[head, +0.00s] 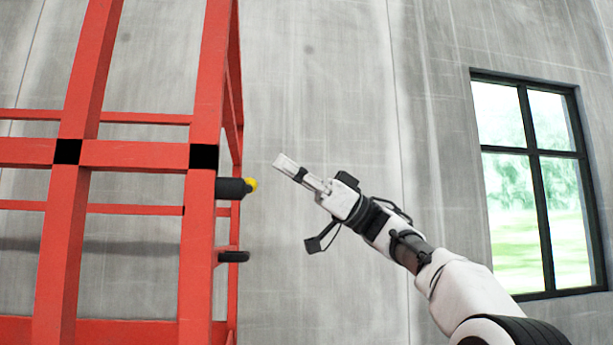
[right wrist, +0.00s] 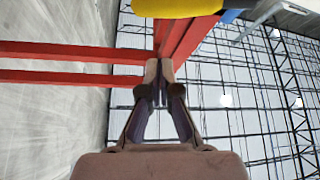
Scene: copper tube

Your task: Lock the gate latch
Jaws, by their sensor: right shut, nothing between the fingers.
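The red gate frame (head: 190,220) stands at the left of the head view, with black bands at its joints. A black cylindrical latch (head: 230,188) with a yellow tip (head: 251,184) sticks out from its right post. A smaller black piece (head: 233,256) sticks out below it. My right gripper (head: 279,160) is shut and empty, to the right of the yellow tip and a little higher in the picture, apart from it. In the right wrist view its fingertips (right wrist: 159,68) are together, and a yellow part (right wrist: 178,7) shows at the top edge. My left gripper is not in view.
A grey concrete wall (head: 330,80) is behind the frame. A black-framed window (head: 540,180) is at the right. Red bars (right wrist: 70,50) also show in the right wrist view.

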